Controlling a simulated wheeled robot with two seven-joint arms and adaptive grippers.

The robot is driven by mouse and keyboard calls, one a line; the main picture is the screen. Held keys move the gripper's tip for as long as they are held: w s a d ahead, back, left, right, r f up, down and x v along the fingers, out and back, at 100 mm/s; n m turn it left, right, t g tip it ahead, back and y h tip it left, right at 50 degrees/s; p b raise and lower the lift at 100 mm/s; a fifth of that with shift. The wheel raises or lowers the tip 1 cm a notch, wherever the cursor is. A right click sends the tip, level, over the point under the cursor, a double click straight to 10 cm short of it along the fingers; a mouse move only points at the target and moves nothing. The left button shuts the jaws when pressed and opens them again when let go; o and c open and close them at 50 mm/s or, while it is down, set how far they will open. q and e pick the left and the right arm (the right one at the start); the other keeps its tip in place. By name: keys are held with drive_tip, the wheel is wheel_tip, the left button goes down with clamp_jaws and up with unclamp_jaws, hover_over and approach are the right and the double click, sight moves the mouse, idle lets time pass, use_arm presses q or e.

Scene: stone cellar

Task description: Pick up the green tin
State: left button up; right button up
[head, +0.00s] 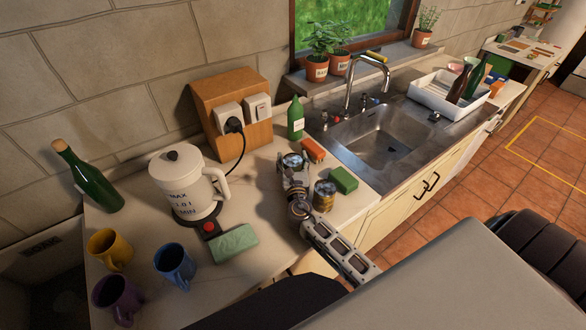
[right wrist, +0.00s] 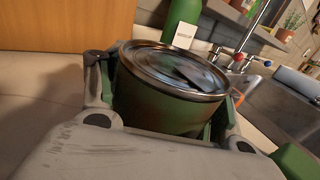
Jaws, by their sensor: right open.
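The green tin (right wrist: 165,105) has a shiny metal lid and stands upright on the worktop. In the head view its silver top (head: 292,160) shows at the end of my right arm, its lower side hidden by the gripper. My right gripper (head: 294,174) is open, with one finger on each side of the tin. In the right wrist view the tin is between the fingers, with narrow gaps that I cannot judge exactly. My left gripper is not in view.
A second tin (head: 324,197) stands close on the right. A green sponge (head: 344,180), a reddish brush (head: 313,150) and a green bottle (head: 295,120) are nearby. A kettle (head: 186,186), a pale green cloth (head: 235,244) and several mugs stand left. The sink (head: 385,140) lies right.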

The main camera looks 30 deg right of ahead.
idle(0.3)
drive_tip(key=c, duration=0.8)
drive_tip(key=shift+r+p, duration=1)
drive_tip(key=shift+r, duration=4)
